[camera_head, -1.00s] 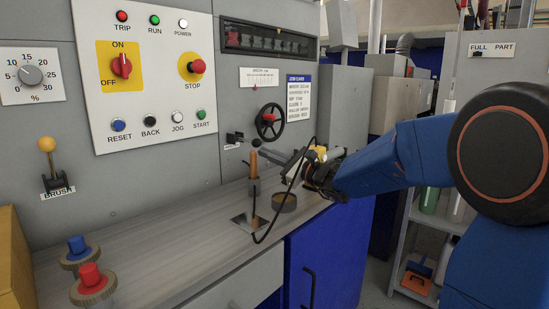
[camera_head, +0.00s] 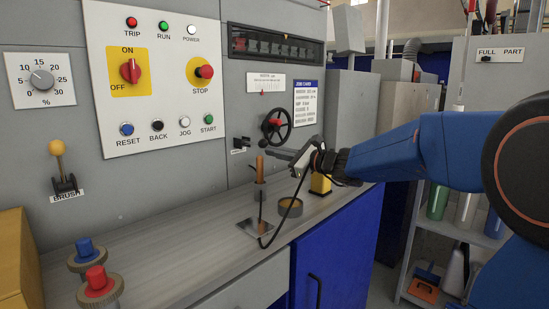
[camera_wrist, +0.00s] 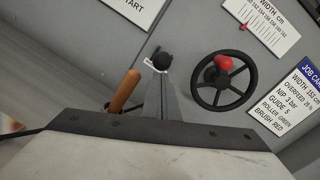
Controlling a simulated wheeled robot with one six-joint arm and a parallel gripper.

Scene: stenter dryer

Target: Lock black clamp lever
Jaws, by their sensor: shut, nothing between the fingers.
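The black clamp lever (camera_head: 241,142) is a small dark lever on the grey machine panel, above a small white label. In the wrist view its round black knob (camera_wrist: 162,61) shows just beyond the fingertips. My gripper (camera_head: 270,153) is shut and empty, reaching left over the bench with its fingers toward the panel, to the right of the lever and slightly below it. The fingers (camera_wrist: 165,95) in the wrist view point at the knob. I cannot tell whether they touch it. The lever's lower part is hidden behind the fingers in the wrist view.
A black handwheel (camera_head: 276,125) with a red knob is close above my gripper.

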